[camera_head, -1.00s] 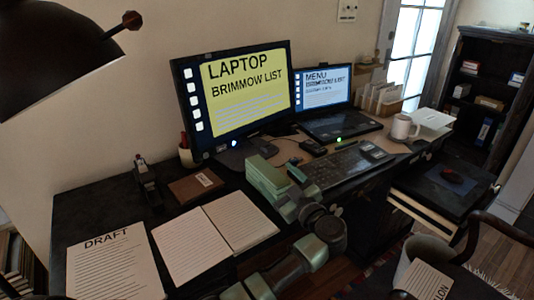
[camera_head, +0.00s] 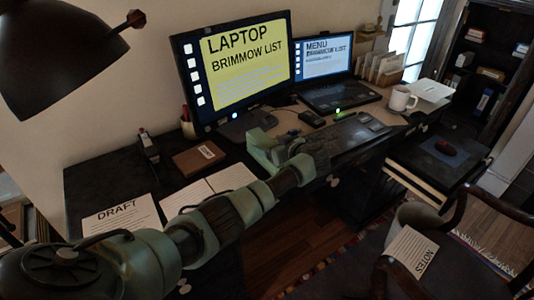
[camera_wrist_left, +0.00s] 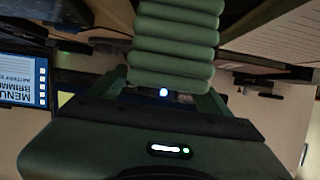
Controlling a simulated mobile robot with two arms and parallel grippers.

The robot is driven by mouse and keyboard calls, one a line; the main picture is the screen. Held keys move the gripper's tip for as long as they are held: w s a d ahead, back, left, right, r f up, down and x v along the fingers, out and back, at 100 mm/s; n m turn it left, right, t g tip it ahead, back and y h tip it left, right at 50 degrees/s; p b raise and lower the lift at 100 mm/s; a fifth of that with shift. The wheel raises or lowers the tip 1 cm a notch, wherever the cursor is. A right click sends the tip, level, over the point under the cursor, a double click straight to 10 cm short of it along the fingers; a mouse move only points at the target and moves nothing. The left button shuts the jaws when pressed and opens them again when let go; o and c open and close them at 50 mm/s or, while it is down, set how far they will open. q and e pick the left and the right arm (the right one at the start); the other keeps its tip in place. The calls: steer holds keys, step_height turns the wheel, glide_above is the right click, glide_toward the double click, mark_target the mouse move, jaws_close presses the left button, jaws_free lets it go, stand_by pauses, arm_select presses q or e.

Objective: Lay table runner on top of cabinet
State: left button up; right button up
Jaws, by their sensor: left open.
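My left arm reaches in from the lower left in the head view, and its gripper (camera_head: 272,148) is over the desk in front of the large monitor. In the left wrist view a pale green ridged thing (camera_wrist_left: 175,45), like folded or stacked cloth, lies ahead between the open fingers. It may be the table runner; I cannot tell for sure, nor whether the fingers touch it. A low dark unit (camera_head: 420,160) with a dark top stands right of the desk; I cannot tell whether it is the cabinet. My right gripper is not in view.
The desk holds a large monitor (camera_head: 240,75), a laptop (camera_head: 335,95), a brown box (camera_head: 198,158), papers (camera_head: 125,213) and a white mug (camera_head: 402,98). A chair (camera_head: 470,205) is at the right. A dark bookshelf (camera_head: 488,65) stands at the back right.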

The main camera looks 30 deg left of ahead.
arm_select(q)
steer(key=shift+a, duration=0.1)
steer(key=shift+c, duration=0.4)
steer(key=c, duration=1.5)
jaws_close()
steer(key=shift+r, duration=0.1)
